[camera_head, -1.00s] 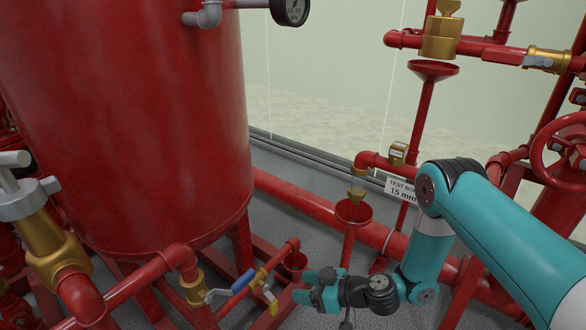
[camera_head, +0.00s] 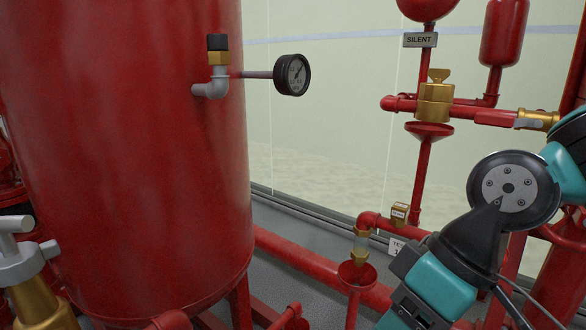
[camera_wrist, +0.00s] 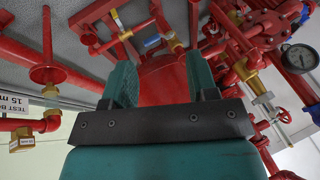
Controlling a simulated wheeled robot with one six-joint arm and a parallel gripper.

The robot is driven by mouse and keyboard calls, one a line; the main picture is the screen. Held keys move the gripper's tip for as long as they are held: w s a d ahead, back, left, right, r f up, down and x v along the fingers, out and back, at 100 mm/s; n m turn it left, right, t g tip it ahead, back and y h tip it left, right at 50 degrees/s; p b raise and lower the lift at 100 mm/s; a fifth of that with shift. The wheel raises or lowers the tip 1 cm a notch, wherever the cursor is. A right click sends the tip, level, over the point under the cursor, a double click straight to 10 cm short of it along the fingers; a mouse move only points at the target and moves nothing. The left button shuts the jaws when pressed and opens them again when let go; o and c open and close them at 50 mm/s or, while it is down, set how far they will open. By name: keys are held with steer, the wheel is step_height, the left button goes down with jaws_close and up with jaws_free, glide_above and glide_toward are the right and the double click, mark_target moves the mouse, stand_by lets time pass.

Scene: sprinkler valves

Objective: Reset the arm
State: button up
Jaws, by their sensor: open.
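My gripper (camera_wrist: 161,82) shows in the wrist view with its two teal fingers spread apart. Nothing is held between them. A red cylindrical surface (camera_wrist: 163,78) shows beyond the gap, apart from the fingers as far as I can tell. In the head view my teal and black arm is folded at the lower right, in front of the red pipework. The fingertips are not clearly visible there.
A large red tank (camera_head: 125,150) fills the left, with a pressure gauge (camera_head: 292,75) jutting from it. A brass valve (camera_head: 435,98) and red funnel (camera_head: 356,274) stand near my arm. Open space lies before the pale wall.

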steer(key=s+d+r+m+h, duration=0.1)
steer(key=s+d+m, duration=0.1)
steer(key=s+d, duration=0.15)
step_height(320, 180, up, 35)
steer(key=p, duration=3.4)
steer(key=shift+s+a+p, duration=0.15)
steer(key=shift+s+p, duration=0.15)
steer(key=shift+p, duration=0.1)
